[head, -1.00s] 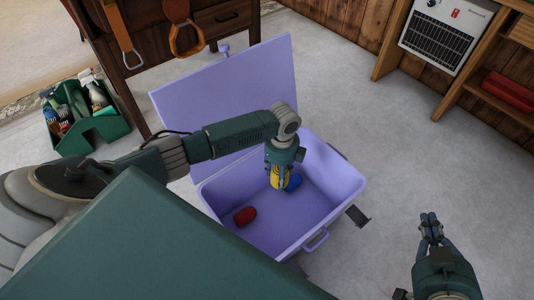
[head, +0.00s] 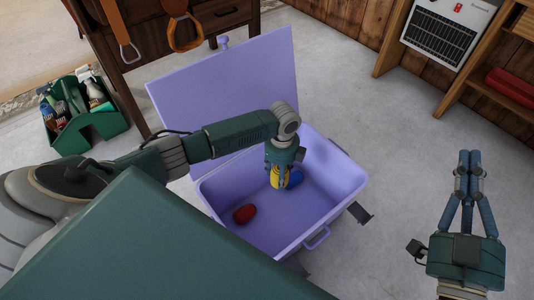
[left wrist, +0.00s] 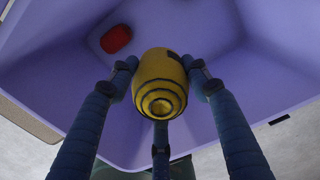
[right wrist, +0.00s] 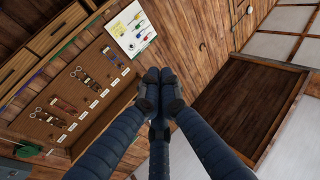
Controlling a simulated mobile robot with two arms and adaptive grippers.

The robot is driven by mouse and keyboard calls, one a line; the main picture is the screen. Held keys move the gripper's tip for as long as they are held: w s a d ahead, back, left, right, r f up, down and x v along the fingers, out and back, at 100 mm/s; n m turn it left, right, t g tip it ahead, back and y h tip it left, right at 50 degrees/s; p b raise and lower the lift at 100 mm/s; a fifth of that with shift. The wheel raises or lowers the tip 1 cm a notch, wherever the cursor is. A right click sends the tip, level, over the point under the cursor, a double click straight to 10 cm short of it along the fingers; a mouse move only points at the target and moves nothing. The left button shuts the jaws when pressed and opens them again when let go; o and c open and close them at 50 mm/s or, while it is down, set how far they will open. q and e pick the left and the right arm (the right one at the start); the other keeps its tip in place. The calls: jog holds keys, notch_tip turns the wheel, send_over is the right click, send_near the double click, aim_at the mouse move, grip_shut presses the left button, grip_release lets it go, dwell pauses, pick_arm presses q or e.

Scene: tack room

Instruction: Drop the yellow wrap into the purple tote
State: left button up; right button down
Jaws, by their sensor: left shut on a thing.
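The yellow wrap (head: 275,176) is a small roll with dark spiral lines on its end, clear in the left wrist view (left wrist: 158,82). My left gripper (head: 282,172) points down into the purple tote and is shut on the wrap, with fingers on both sides of it. The purple tote (head: 327,226) stands open on the floor with its lid (head: 225,85) raised at the back. The wrap is over the tote's inside; I cannot tell whether it touches the bottom. My right gripper (head: 469,158) is shut and empty, away to the right of the tote.
A green caddy (head: 95,128) with bottles stands at the left. A wooden desk (head: 190,40) is behind the lid; shelving with a white heater (head: 443,30) is at the right. Floor right of the tote is clear.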

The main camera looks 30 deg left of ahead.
pick_arm(q)
jog(key=shift+f+b, duration=0.65)
jog(key=shift+f, duration=0.05)
pick_arm(e)
jog(key=s+r+t+y, duration=0.1)
jog(key=s+r+t, duration=0.3)
jog(key=r, duration=0.4)
jog(key=shift+y, duration=0.3)
pick_arm(q)
jog(key=o, duration=1.3)
notch_tip(320, 180, up, 12)
jog(key=shift+f, duration=0.1)
